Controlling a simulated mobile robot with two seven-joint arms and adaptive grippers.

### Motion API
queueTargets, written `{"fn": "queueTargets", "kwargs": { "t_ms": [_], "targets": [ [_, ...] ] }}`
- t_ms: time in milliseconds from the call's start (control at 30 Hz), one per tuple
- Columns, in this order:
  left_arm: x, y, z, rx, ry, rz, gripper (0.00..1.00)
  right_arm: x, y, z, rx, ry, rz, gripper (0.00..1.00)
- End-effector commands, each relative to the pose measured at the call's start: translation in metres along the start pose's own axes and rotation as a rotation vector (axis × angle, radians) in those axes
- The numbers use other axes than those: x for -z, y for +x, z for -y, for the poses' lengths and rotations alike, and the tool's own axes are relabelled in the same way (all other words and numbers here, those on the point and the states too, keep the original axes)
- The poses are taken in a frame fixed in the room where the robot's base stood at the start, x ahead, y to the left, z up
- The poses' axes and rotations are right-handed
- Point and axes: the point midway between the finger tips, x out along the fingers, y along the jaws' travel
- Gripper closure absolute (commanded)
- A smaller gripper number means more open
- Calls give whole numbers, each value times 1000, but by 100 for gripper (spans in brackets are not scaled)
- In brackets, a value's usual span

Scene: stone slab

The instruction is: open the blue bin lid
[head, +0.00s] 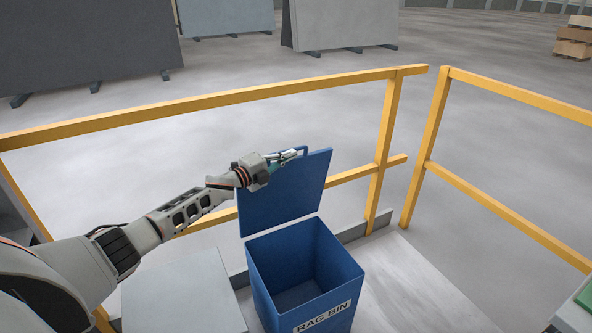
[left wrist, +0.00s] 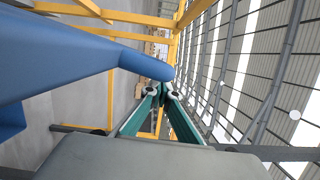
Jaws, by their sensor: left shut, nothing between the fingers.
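The blue bin (head: 300,275), marked RAG BIN, stands on the floor in front of the yellow railing, and its empty inside shows. Its blue lid (head: 285,195) stands raised, nearly upright, at the back edge of the bin. A blue handle (head: 303,149) is at the lid's top edge. My left gripper (head: 295,153) is at the top of the lid by the handle, shut with nothing in it. In the left wrist view its fingers (left wrist: 162,92) come together beside a large blue bar (left wrist: 145,65). I cannot tell whether they touch. My right gripper is not in view.
A yellow railing (head: 215,104) runs behind the bin, with a gap between posts right of it. A grey box-like surface (head: 180,295) stands left of the bin. Stone slabs (head: 345,22) and a wooden stack (head: 575,38) are far back. Floor right of the bin is clear.

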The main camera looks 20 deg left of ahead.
Motion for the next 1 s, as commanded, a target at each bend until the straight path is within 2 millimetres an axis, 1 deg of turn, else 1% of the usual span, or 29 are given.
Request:
{"fn": "queueTargets", "kwargs": {
  "t_ms": [33,100,300,767,1000],
  "targets": [
    [-6,2,1,-1,2,3,100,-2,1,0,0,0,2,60],
    [-12,3,3,0,1,1,100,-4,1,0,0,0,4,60],
    [-20,5,5,1,1,0,100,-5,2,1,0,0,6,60],
    [-21,6,6,1,2,-1,100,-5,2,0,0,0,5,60],
    [-18,6,7,1,2,-2,100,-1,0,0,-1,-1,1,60]
  ]
}}
